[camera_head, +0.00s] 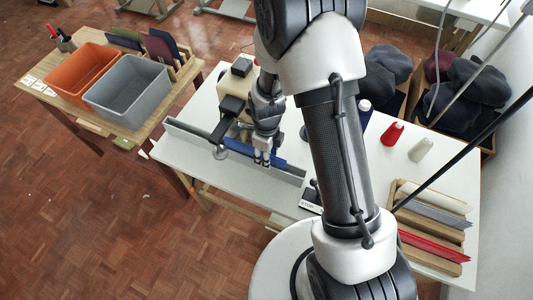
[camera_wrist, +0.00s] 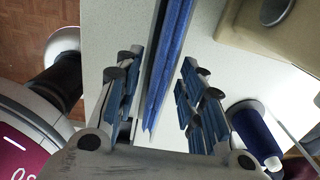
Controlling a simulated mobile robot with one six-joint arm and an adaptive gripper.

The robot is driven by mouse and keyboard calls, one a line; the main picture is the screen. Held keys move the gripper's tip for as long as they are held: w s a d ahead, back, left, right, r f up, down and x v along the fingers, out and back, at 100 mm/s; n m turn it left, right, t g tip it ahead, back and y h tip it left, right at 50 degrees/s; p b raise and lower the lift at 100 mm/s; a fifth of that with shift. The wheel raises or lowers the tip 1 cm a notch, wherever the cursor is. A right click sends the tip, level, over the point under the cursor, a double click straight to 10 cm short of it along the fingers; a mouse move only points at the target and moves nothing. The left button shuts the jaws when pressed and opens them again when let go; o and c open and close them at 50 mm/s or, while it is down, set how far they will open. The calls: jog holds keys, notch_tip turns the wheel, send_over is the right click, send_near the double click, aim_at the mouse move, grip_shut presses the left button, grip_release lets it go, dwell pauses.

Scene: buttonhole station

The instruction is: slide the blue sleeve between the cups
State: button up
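The blue sleeve (camera_head: 238,144) is a long, narrow strip lying along a grey rail (camera_head: 190,133) on the white table. My gripper (camera_head: 262,160) is low over the sleeve, nearer its right part. In the wrist view the sleeve (camera_wrist: 170,65) runs between the two fingers of my gripper (camera_wrist: 162,66), with the rail (camera_wrist: 149,62) close on its left side. The fingers are spread, with a gap on each side, and hold nothing that I can see. A grey disc (camera_head: 220,153) stands left of my gripper. I cannot make out clearly which parts are the cups.
A cream machine body (camera_head: 231,107) stands behind the rail. Red (camera_head: 392,133), white (camera_head: 420,149) and blue spools (camera_wrist: 256,133) stand on the table's right. A wooden rack (camera_head: 430,232) holds coloured strips. Orange (camera_head: 82,73) and grey bins (camera_head: 128,87) sit on a separate table.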

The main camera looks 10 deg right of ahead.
notch_tip(320, 180, up, 12)
dwell(0.4)
dwell(0.4)
jog(key=s+d+r+n+t, duration=0.1)
jog(key=s+r+n, duration=0.2)
jog(key=r+n, duration=0.35)
jog(key=s+d+r+n+t, duration=0.1)
jog(key=s+d+r+n, duration=0.15)
jog(key=r+n, duration=0.4)
jog(key=s+r+n+t, duration=0.1)
jog(key=s+r+n, duration=0.3)
jog(key=s+n, duration=0.2)
jog(key=s+d+r+n+t, duration=0.1)
jog(key=s+r+n, duration=0.3)
jog(key=s+n, duration=0.2)
jog(key=shift+s+d+r+t, duration=0.15)
jog(key=shift+s+t, duration=0.15)
jog(key=shift+s, duration=0.15)
jog(key=shift+c, duration=0.5)
